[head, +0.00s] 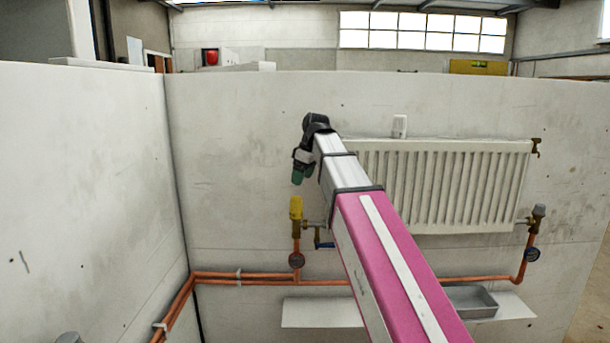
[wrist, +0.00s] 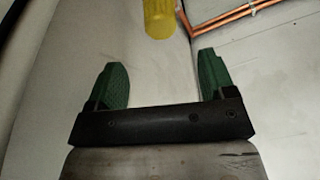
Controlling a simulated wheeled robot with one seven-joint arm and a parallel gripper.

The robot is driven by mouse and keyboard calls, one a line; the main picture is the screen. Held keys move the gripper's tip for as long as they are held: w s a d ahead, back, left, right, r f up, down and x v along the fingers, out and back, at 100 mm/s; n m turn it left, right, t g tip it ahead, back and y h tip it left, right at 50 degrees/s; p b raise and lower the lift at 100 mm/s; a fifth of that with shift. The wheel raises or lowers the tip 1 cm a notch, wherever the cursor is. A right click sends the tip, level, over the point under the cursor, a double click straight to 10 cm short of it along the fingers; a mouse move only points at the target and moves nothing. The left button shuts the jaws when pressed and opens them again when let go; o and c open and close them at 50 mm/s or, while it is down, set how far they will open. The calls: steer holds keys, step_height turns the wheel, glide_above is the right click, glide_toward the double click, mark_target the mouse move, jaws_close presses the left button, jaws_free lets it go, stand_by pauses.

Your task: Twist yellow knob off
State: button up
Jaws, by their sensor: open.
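The yellow knob (head: 296,207) sits upright on top of a brass valve at the left end of the radiator's pipework in the head view. The knob lies beyond the fingertips, roughly in line with the gap.
A white radiator (head: 440,185) hangs on the wall right of the valve, partly behind my arm. A blue-handled tap (head: 323,244) sits right of the knob's valve. Copper pipes (head: 260,279) run below. A metal tray (head: 470,302) stands on a low shelf (head: 318,312).

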mark_target(297, 197)
steer(key=x, duration=1)
steer(key=shift+f, duration=0.4)
steer(key=c, duration=1)
steer(key=shift+f, duration=0.15)
